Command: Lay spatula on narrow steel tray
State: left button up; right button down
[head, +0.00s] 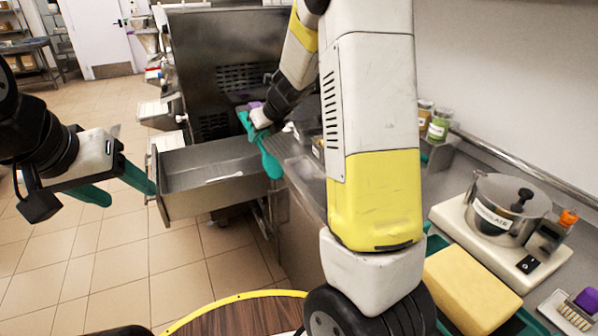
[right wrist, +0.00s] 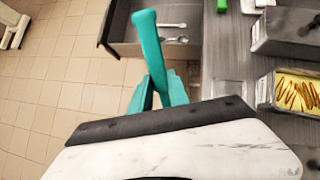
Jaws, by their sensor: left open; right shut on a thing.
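My right gripper (head: 258,130) is shut on a teal spatula (head: 270,162), which hangs down beside the counter edge, at the right end of the open drawer. In the right wrist view, the spatula (right wrist: 147,42) sticks out beyond the teal fingers of the gripper (right wrist: 160,92), over the drawer. My left gripper (head: 113,186) is open and empty, left of the drawer front.
The open steel drawer (head: 178,205) holds small utensils (right wrist: 176,39). Containers (right wrist: 288,30) and a yellow-filled pan (right wrist: 298,92) stand on the counter. A pot (head: 508,205) and a yellow block (head: 470,283) are at right.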

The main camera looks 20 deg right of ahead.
jog(key=shift+s+a+f+n+g+y, duration=0.2)
jog(key=shift+a+n+g+y, duration=0.2)
jog(key=shift+n, duration=0.3)
jog(key=s+a+f+n+g, duration=0.35)
jog(key=s+n+g, duration=0.45)
jog(key=n, duration=0.7)
jog(key=s+d+f+n+h, duration=0.3)
jog(key=s+n, duration=0.3)
jog(key=n, duration=0.3)
jog(key=n+t+h, duration=0.1)
jog(key=n+t, duration=0.1)
jog(key=n, duration=0.5)
send_over(319, 187)
notch_tip(319, 187, down, 2)
jog(key=shift+s+f, duration=0.1)
notch_tip(319, 187, down, 4)
jog(key=shift+d+r, duration=0.15)
jog(key=shift+r, duration=0.05)
jog(key=c, duration=1.3)
grip_release()
jog(key=shift+o, duration=0.2)
